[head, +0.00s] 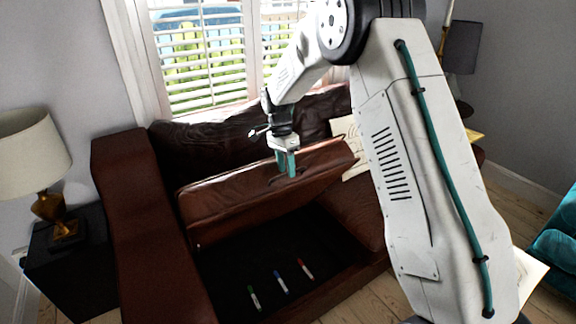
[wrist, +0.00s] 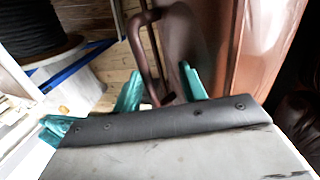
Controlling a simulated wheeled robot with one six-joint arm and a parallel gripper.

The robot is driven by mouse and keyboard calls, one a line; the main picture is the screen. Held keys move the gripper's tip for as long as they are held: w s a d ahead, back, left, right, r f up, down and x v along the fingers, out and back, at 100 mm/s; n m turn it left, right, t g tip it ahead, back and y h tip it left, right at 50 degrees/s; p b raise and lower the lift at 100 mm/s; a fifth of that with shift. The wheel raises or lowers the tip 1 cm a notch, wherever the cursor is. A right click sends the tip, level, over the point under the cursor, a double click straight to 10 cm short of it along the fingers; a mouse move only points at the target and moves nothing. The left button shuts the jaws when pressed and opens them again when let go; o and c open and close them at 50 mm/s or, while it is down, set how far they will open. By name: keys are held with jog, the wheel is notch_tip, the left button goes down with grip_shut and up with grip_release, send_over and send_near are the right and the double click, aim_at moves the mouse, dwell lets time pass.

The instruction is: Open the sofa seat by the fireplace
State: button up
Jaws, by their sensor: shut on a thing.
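The brown leather sofa (head: 135,210) stands below the window. Its left seat lid (head: 225,205) is raised and tilted, with the dark storage space (head: 245,262) open under it. My gripper (head: 286,163) is at the lid's upper edge, its teal fingers at the handle. In the wrist view, my fingers (wrist: 160,90) are on either side of the dark bar handle (wrist: 147,55), beside the brown leather lid (wrist: 260,50). My gripper is shut on the handle; the exact contact is partly hidden.
Three markers, green (head: 254,298), blue (head: 281,282) and red (head: 305,269), lie inside the storage space. A side table (head: 50,262) with a lamp (head: 30,155) stands at left. A teal seat (head: 556,245) is at right. The fireplace is not clearly in view.

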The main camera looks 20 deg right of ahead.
jog(key=shift+d, duration=0.1)
jog(key=shift+r, duration=0.1)
jog(key=v, duration=0.7)
jog(key=shift+r, duration=0.25)
dwell(0.4)
